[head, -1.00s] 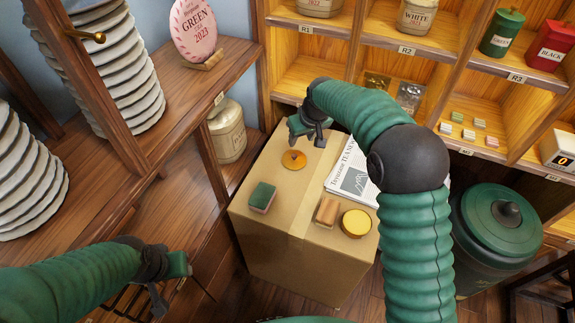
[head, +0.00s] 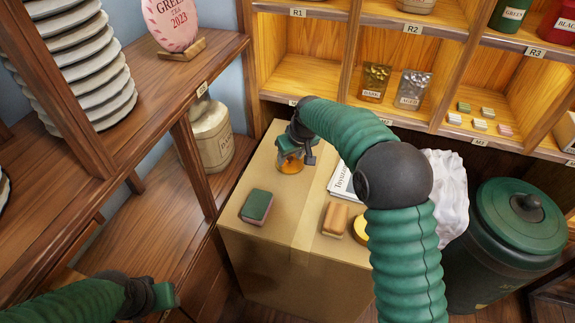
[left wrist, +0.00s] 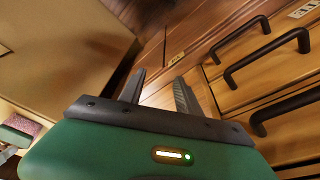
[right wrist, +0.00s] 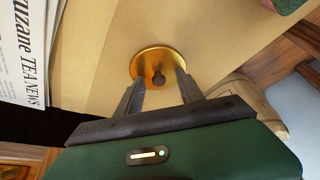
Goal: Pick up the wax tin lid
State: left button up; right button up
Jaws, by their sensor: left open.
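The yellow wax tin (head: 360,229) stands at the box's right side, partly behind my right arm. My left gripper (head: 168,294) is open and empty, low at the left, near drawers in the left wrist view.
A dark green lidded bin (head: 510,240) and a crumpled white bag (head: 450,200) stand to the right. Shelves with pouches (head: 374,82) rise behind.

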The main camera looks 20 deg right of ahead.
jog(key=shift+d+f, duration=0.1)
jog(key=shift+d, duration=0.25)
jog(key=c, duration=0.5)
jog(key=shift+c, duration=1.1)
jog(key=shift+a, duration=0.1)
grip_shut()
jog(key=shift+a, duration=0.25)
jog(key=shift+d, duration=0.1)
